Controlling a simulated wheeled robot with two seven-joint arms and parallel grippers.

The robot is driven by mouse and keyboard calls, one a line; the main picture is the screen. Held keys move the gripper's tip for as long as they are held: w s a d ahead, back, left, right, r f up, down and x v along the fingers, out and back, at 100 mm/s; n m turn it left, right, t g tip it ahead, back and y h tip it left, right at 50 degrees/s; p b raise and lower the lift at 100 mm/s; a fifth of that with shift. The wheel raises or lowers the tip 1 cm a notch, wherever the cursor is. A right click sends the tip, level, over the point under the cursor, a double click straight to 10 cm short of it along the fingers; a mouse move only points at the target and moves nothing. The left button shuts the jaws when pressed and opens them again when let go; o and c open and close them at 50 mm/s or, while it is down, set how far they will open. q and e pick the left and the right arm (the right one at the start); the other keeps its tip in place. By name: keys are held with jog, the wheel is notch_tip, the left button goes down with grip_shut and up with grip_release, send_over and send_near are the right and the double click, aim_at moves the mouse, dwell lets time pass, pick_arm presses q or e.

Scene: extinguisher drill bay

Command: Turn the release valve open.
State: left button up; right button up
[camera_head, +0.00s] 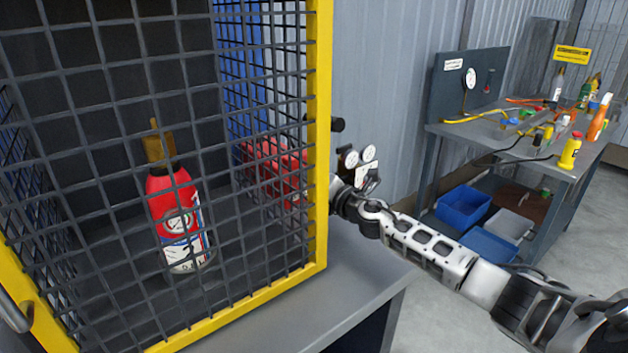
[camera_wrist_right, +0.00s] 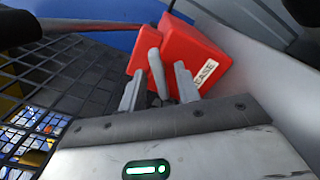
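The red release valve box (camera_wrist_right: 200,55) carries a white label, partly readable as "...EASE". A grey lever (camera_wrist_right: 156,72) stands in front of it in the right wrist view. My right gripper (camera_wrist_right: 159,82) is open, with one finger on each side of the lever and a visible gap on both sides. In the head view my right arm comes in from the right, and its gripper (camera_head: 343,193) is partly hidden behind the yellow cage post. Red parts (camera_head: 265,163) show through the mesh there; the lever cannot be made out. My left gripper is out of view.
A yellow-framed mesh cage (camera_head: 318,120) holds a red extinguisher (camera_head: 172,194) standing inside. Two gauges (camera_head: 369,153) sit beside the post. A workbench (camera_head: 487,130) with hoses and bottles stands at the right, with bins (camera_head: 463,206) below it. The floor between is clear.

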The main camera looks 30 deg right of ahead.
jog(key=shift+s, duration=0.15)
jog(key=s, duration=0.4)
jog(key=s+b, duration=0.1)
jog(key=s, duration=0.4)
jog(key=s+d, duration=0.1)
jog(key=s, duration=0.4)
jog(key=shift+s+f+b, duration=0.1)
jog(key=shift+s+b, duration=0.1)
jog(key=shift+b, duration=0.2)
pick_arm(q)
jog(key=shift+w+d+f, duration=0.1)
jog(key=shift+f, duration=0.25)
pick_arm(e)
jog(key=shift+s+d, duration=0.1)
jog(key=shift+s, duration=0.5)
